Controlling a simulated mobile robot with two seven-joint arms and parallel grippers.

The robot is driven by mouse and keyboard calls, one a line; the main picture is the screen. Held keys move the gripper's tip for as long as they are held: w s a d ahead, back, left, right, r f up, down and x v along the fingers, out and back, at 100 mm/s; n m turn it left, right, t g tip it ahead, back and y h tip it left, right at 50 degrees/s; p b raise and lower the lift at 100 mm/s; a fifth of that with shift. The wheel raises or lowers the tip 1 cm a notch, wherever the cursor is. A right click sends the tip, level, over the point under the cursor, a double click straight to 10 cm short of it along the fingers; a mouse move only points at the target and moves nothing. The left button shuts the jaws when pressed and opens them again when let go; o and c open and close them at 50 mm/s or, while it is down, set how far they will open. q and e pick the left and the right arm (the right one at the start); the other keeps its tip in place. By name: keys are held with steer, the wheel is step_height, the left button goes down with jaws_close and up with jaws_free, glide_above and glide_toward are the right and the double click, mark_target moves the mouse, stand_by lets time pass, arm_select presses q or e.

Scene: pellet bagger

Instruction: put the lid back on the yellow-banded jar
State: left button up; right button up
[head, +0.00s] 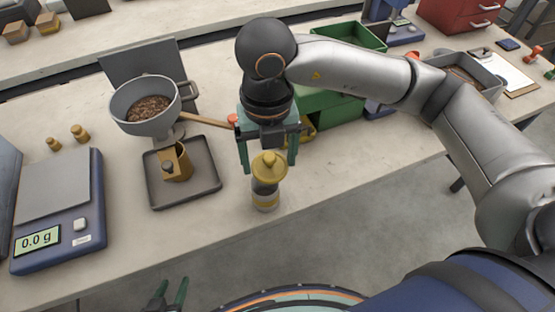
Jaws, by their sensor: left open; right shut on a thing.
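The yellow-banded jar (265,198) stands upright near the front edge of the bench. The yellow lid (268,167), with a round knob on top, is directly over the jar's mouth. I cannot tell whether it is fully seated or slightly above the rim. My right gripper (269,165) comes down from above with one finger on each side of the lid and is shut on it. My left gripper (171,293) is open and empty at the bottom edge, in front of the bench.
Left of the jar is a grey tray (205,190) with a brass scoop-like cup (176,163), below a hopper (146,104) of brown pellets. A scale (60,212) reading 0.0 g and two brass weights (79,133) stand further left. Green bins (330,103) stand behind my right gripper.

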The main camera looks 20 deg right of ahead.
mark_target(262, 162)
steer(key=shift+w+a+m, duration=0.5)
steer(key=shift+w, duration=0.15)
steer(key=shift+f+b, duration=1.2)
steer(key=shift+f, duration=1)
step_height(262, 162, down, 2)
steer(key=shift+b, duration=1)
arm_select(q)
steer(key=f, duration=0.4)
steer(key=shift+w+a+f, duration=0.1)
steer(key=shift+w+a, duration=0.05)
steer(key=shift+a, duration=0.25)
steer(key=shift+f+b, duration=0.35)
steer(key=shift+f+b, duration=0.55)
steer(key=shift+b, duration=0.05)
arm_select(e)
steer(key=shift+f, duration=0.2)
steer(key=o, duration=1.1)
